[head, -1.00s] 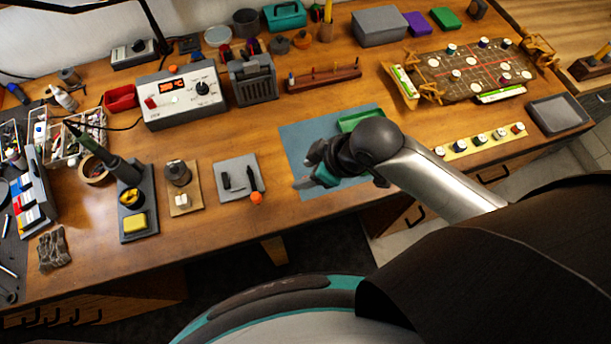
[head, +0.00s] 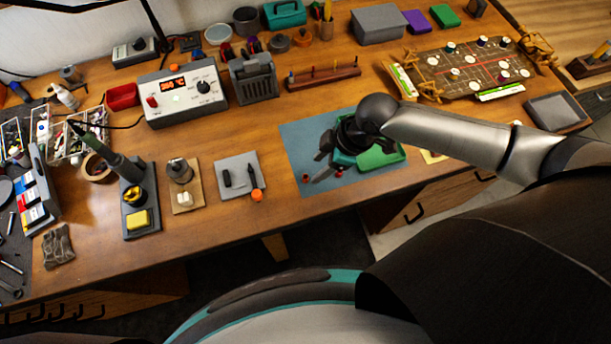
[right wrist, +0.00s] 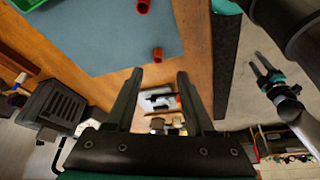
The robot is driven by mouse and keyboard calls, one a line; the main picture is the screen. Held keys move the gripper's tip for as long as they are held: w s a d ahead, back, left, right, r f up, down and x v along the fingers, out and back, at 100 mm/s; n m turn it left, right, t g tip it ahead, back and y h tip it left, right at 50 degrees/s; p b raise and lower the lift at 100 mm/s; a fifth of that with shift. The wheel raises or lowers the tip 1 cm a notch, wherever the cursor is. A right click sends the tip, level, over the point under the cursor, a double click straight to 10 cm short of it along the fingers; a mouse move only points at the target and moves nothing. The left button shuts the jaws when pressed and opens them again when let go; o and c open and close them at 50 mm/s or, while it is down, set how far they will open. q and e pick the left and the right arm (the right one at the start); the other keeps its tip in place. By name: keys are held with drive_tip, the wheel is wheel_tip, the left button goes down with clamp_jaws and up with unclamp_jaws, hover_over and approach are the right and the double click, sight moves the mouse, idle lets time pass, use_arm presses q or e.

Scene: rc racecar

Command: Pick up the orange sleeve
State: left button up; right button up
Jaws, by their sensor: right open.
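A small orange-brown sleeve (right wrist: 158,54) stands on the blue mat near its edge in the right wrist view. It seems to be the small reddish piece (head: 306,177) left of my right gripper in the head view. A redder sleeve (right wrist: 143,6) is farther up the mat; it shows near the fingers in the head view (head: 339,171). My right gripper (head: 328,168) is over the mat, open and empty. In the right wrist view its fingertips (right wrist: 159,73) point toward the orange sleeve, apart from it. My left gripper (right wrist: 266,75) appears small at the right; its jaw state is unclear.
A green tray (head: 380,158) lies on the blue mat (head: 297,137), beside and partly behind my right gripper. A grey pad (head: 238,172) with dark tools and an orange-capped item (head: 257,195) lies left of the mat. Bare wood lies between them.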

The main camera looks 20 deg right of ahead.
sight(304, 178)
drive_tip(key=shift+x, duration=3.65)
drive_tip(key=shift+w, duration=0.2)
clamp_jaws()
